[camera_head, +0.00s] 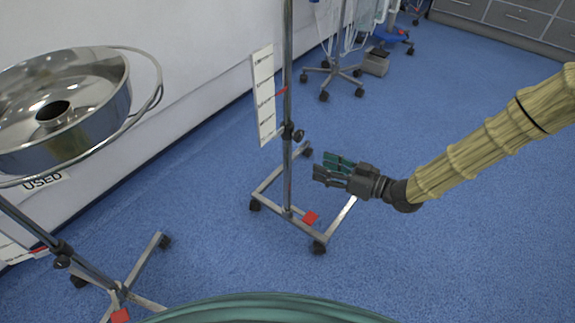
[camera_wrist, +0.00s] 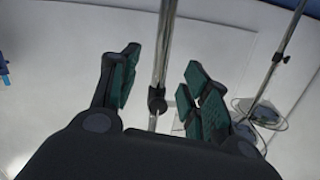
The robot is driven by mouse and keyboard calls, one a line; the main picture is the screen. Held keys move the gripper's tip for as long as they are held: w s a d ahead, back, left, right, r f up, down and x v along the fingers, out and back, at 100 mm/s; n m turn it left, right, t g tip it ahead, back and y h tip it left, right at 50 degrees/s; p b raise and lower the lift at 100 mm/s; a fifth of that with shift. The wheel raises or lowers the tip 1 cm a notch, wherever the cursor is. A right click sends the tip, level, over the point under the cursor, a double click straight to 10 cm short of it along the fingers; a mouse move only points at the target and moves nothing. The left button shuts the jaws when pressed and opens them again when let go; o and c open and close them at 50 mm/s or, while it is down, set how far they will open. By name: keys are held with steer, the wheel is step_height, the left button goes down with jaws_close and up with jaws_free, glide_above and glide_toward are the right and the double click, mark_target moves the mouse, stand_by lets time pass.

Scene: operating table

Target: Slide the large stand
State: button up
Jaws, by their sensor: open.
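A tall metal stand (camera_head: 288,130) rises upright in the middle of the head view on a wheeled square frame base with a red pedal. A clamp knob sits on its pole, and a white label strip hangs beside it. My gripper (camera_head: 324,170) is open and empty just right of the pole, fingers pointing toward it, apart from it. In the wrist view, the pole (camera_wrist: 163,55) runs between my two open fingers (camera_wrist: 160,88), beyond their tips as far as I can tell. A second stand holding a shiny round basin (camera_head: 62,105) is at the left.
The basin stand's wheeled base (camera_head: 125,285) is at the lower left. A white wall (camera_head: 190,50) runs behind both stands. Another wheeled stand (camera_head: 333,72) and grey drawers (camera_head: 515,18) are at the back. Blue floor (camera_head: 440,260) is clear to the right. A green rounded surface (camera_head: 265,308) is at the bottom edge.

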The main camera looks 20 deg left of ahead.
mark_target(288, 151)
steer(key=shift+w+a+r+n+g+y+b, duration=0.1)
steer(key=shift+w+a+n+g+y+b, duration=0.3)
steer(key=shift+a+b, duration=1.3)
steer(key=shift+w+a+r+n+g+y+b, duration=0.15)
steer(key=shift+w+a+n+b, duration=0.6)
steer(key=shift+a, duration=1.6)
steer(key=shift+w+a+r+n+g+y+b, duration=0.1)
steer(key=shift+w+a+n+g+y+b, duration=0.35)
steer(key=shift+a+b, duration=1.45)
steer(key=shift+s+a, duration=0.1)
steer(key=shift+s, duration=0.15)
jaws_close()
